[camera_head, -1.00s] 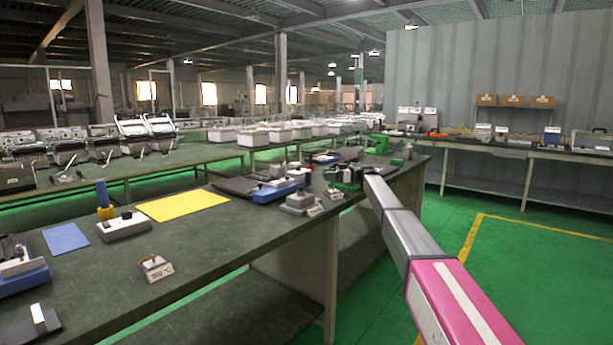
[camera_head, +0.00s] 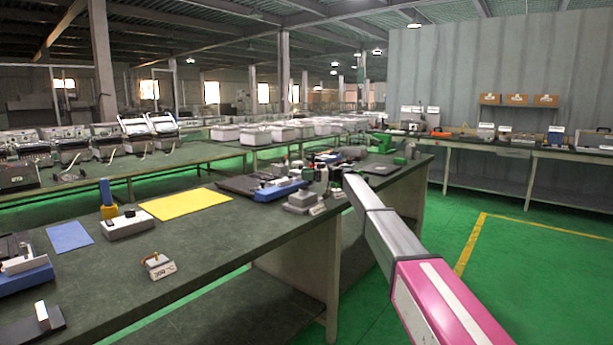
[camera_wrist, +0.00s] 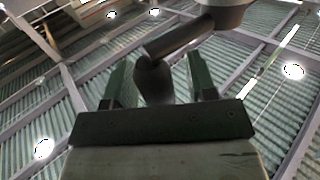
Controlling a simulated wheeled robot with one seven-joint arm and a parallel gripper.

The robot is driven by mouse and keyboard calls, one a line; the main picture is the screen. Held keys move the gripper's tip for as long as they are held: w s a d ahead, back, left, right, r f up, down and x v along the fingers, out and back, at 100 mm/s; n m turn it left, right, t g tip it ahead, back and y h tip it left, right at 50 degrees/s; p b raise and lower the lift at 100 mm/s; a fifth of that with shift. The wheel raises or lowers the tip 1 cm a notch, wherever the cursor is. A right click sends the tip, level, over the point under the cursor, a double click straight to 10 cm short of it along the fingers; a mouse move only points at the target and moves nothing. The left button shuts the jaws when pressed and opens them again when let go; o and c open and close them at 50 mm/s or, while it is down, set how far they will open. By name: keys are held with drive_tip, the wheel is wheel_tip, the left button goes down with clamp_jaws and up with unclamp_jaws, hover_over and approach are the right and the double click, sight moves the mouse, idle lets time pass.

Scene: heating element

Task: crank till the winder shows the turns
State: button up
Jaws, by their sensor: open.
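In the wrist view, a dark crank arm (camera_wrist: 180,40) runs down from a grey round hub (camera_wrist: 225,12) to a dark knob (camera_wrist: 152,78). The knob shows between the two green fingers of my gripper (camera_wrist: 155,85), which stand apart on either side of it. I cannot tell whether either finger touches it. In the head view, my gripper (camera_head: 336,178) is at the far end of my arm, over the bench's right part. The winder's body and any turn display cannot be made out there.
The dark bench (camera_head: 200,255) carries a yellow mat (camera_head: 186,204), a blue mat (camera_head: 69,237), a blue-based device (camera_head: 280,191), a grey block (camera_head: 302,203) and a small labelled stand (camera_head: 157,265). A green machine (camera_head: 380,143) stands farther back. Green floor (camera_head: 530,270) is open at right.

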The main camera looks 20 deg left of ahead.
clamp_jaws()
drive_tip(key=shift+d, duration=0.1)
